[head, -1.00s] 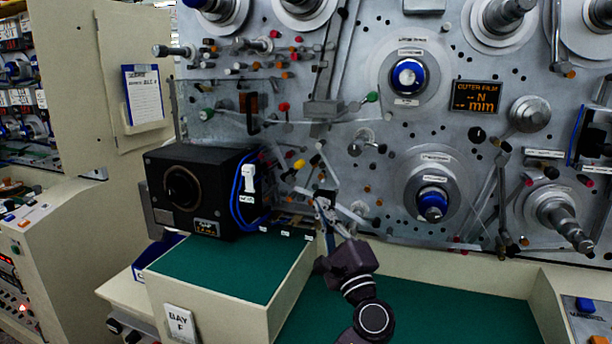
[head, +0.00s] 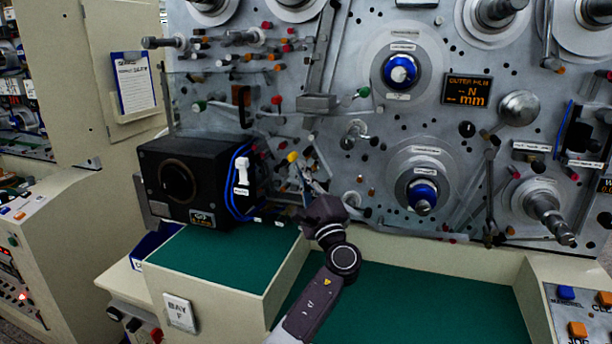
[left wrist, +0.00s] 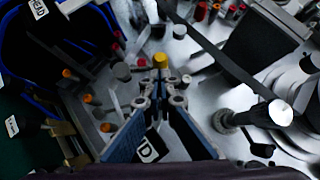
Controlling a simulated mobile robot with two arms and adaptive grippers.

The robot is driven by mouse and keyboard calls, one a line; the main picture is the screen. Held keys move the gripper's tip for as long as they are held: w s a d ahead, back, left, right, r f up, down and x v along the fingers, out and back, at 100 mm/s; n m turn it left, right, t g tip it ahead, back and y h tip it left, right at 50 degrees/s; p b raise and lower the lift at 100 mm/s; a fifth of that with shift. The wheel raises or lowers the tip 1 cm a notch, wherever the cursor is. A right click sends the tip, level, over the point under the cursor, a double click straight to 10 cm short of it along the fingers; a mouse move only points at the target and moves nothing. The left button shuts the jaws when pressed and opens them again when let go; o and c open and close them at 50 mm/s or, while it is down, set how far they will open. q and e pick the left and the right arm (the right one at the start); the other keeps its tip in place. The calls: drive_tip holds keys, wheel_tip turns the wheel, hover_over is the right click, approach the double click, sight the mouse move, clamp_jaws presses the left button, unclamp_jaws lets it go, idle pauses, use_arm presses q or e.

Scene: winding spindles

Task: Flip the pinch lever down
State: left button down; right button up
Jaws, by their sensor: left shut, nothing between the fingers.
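My left gripper (head: 312,184) is in front of the lower panel, right of the black box, with its fingers pointing up toward the panel. In the left wrist view its fingers (left wrist: 161,92) are shut at the tips with nothing between them. Just beyond the tips is a yellow-ended knob (left wrist: 160,61), which also shows in the head view (head: 292,157). A black part with a white-lettered label (left wrist: 149,148) shows between the finger bases. The labels are too small to tell which part is the pinch lever; its position is unclear. My right gripper is not in view.
The black box (head: 188,183) with blue cables stands on a green-topped ledge (head: 215,262) to the left. Rods, coloured knobs and the blue-centred spindles (head: 423,195) stick out from the grey panel. The lower green shelf (head: 440,295) is clear.

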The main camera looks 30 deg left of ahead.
sight(295, 156)
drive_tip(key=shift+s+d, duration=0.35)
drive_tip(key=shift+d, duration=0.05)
